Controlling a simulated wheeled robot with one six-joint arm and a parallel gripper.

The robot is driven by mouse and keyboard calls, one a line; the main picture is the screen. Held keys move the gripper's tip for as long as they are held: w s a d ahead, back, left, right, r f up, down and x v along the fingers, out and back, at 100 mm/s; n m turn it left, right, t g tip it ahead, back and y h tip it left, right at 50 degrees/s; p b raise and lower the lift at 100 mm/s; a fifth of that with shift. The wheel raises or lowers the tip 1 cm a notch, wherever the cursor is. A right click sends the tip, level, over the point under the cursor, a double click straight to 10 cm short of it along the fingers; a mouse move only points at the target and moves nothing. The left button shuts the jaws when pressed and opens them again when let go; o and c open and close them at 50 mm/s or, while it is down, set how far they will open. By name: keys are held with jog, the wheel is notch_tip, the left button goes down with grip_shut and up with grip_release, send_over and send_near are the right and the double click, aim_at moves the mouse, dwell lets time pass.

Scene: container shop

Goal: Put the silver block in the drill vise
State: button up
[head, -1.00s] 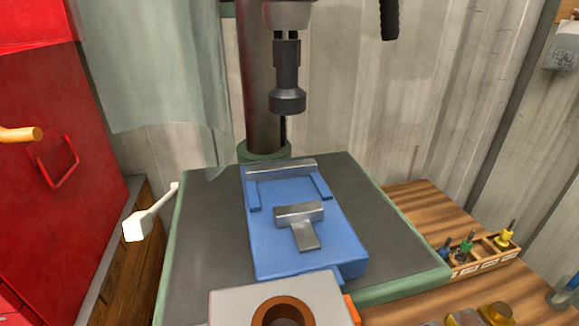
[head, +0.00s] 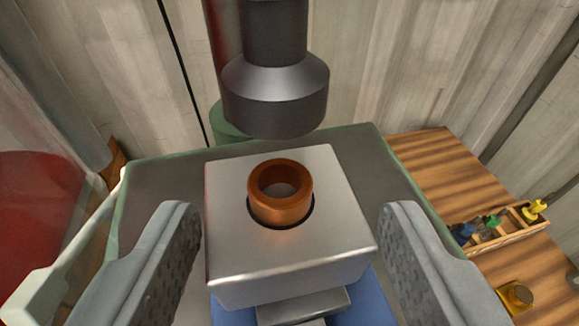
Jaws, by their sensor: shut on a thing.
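The silver block (head: 235,240), a box with a copper-coloured ring (head: 281,205) set in its top, is in the middle of the head view. My gripper (head: 290,215) is shut on it, with one finger at its left side and one at its right. The block is upright over the blue drill vise (head: 375,296) and hides most of it. The vise's metal sliding jaw (head: 305,306) shows just in front of the block. I cannot tell whether the block touches the vise bed or hangs above it.
The dark drill chuck (head: 275,95) hangs above and behind the block, close to it in the picture. The green-edged drill table (head: 160,185) lies around the vise. A wooden bench with a small tool rack (head: 505,230) is at the right.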

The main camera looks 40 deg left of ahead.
aim_at(288, 287)
jog(key=shift+w+a, duration=0.6)
jog(key=shift+w, duration=0.2)
jog(key=shift+f, duration=1.7)
jog(key=shift+f, duration=0.15)
jog(key=o, duration=1.2)
jog(key=shift+o, duration=0.2)
jog(key=shift+s+r, duration=0.1)
jog(key=shift+r, duration=0.1)
jog(key=v, duration=1.2)
